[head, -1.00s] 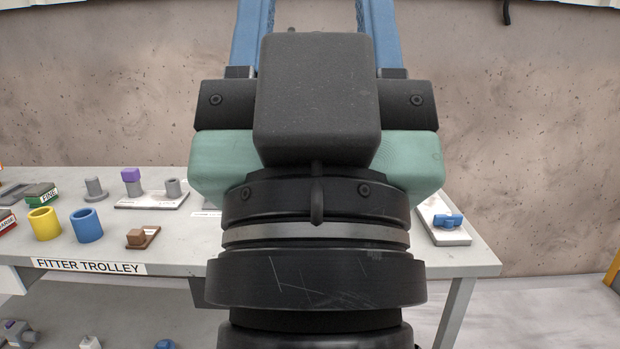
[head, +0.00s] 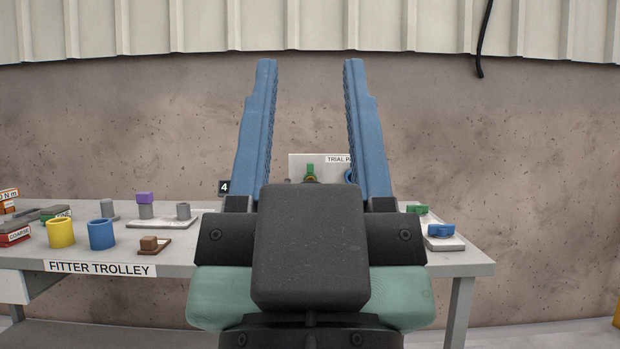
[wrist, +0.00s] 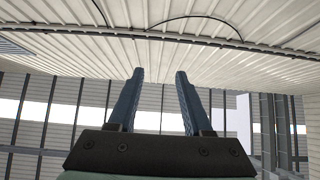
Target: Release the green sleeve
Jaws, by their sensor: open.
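My gripper (head: 310,66) is open and empty, its two blue fingers pointing up and apart in the head view. It also shows open in the wrist view (wrist: 160,73), with only wall and roof sheeting beyond it. A small green ring-like piece (head: 310,172), perhaps the green sleeve, shows between the fingers in front of an upright pale panel (head: 300,163). Its lower part is hidden by my gripper body. Another green piece (head: 417,209) stands on a pale plate at the right; I cannot tell which one is the sleeve.
The grey fitter trolley (head: 200,255) spans the view behind my arm. A yellow cup (head: 60,233) and a blue cup (head: 102,234) stand at left, near a brown block (head: 149,243). A blue piece (head: 441,230) sits at right. My arm hides the trolley's middle.

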